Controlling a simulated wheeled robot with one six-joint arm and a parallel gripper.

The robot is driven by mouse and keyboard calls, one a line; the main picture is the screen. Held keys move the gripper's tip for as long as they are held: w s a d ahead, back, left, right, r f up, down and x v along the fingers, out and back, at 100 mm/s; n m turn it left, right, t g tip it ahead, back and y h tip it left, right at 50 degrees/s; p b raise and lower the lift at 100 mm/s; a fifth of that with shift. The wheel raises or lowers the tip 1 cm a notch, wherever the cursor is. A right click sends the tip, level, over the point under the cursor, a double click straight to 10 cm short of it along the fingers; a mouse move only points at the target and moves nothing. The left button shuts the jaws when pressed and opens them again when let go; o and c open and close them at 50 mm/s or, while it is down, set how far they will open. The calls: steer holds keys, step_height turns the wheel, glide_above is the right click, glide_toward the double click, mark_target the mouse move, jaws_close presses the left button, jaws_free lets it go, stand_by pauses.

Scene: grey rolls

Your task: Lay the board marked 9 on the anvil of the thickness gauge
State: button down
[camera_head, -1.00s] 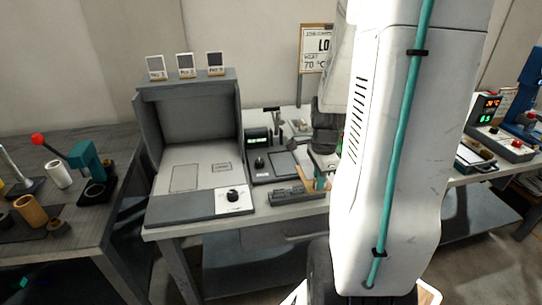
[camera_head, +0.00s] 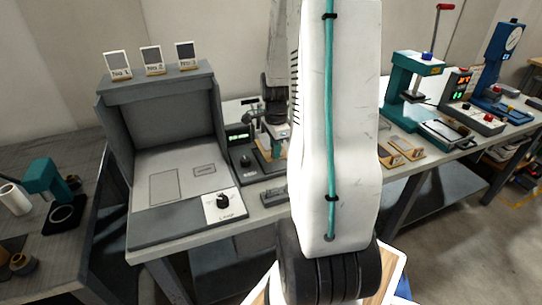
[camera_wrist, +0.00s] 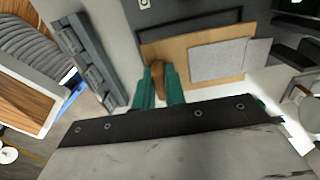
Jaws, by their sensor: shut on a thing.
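My gripper (camera_wrist: 166,74) shows its two teal fingers in the wrist view, shut on the brown grip of a wooden board (camera_wrist: 208,36) with a grey sheet on its face. I cannot read a 9 on it. In the head view my gripper (camera_head: 278,150) is small and partly behind my arm, close to a dark device with a green display (camera_head: 239,137) on the near bench. A blue stand with a round dial (camera_head: 512,38) at the far right looks like the thickness gauge; its anvil is not clear.
A grey viewing booth (camera_head: 165,140) stands left of the device. A grey slotted rack (camera_wrist: 90,60) lies beside the board. Wooden boards (camera_head: 402,152), a teal press (camera_head: 407,85) and a box with lit displays (camera_head: 462,85) stand rightward. My arm hides the bench's middle.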

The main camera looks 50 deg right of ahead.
steer(key=shift+f, duration=1.75)
steer(key=shift+f, duration=0.1)
steer(key=shift+a+f, duration=0.1)
steer(key=c, duration=1.5)
jaws_free()
steer(key=shift+o, duration=0.2)
